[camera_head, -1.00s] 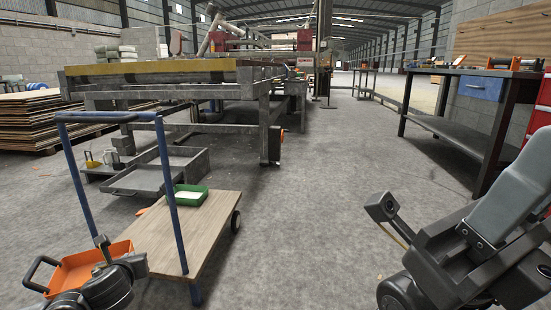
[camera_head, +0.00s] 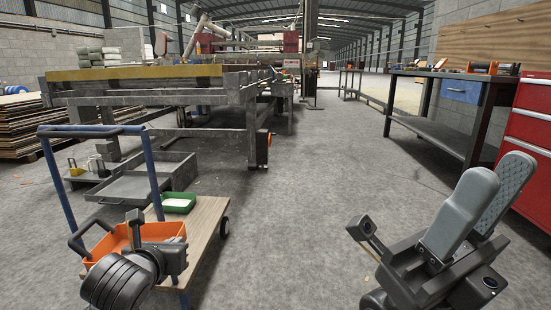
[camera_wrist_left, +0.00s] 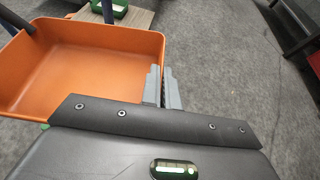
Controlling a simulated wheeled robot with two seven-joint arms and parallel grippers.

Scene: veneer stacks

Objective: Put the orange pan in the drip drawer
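The orange pan (camera_head: 112,244), an open shallow box with a dark loop handle, is at the lower left in the head view. It looks empty in the left wrist view (camera_wrist_left: 90,65). My left gripper (camera_head: 176,240) is at the pan's right side. In the left wrist view its grey fingers (camera_wrist_left: 163,88) are close together on the pan's right wall. The drip drawer (camera_head: 150,184), a shallow grey tray, stands pulled out low under the machine, beyond the pan, and looks empty. My right gripper (camera_head: 482,205) is at the lower right, empty, its grey fingers apart.
A trolley with a blue frame (camera_head: 156,185) and wooden deck (camera_head: 205,222) stands between me and the drawer. Small containers (camera_head: 94,164) stand left of the drawer. A workbench (camera_head: 440,135) and red cabinet (camera_head: 527,165) are right. The middle floor is clear.

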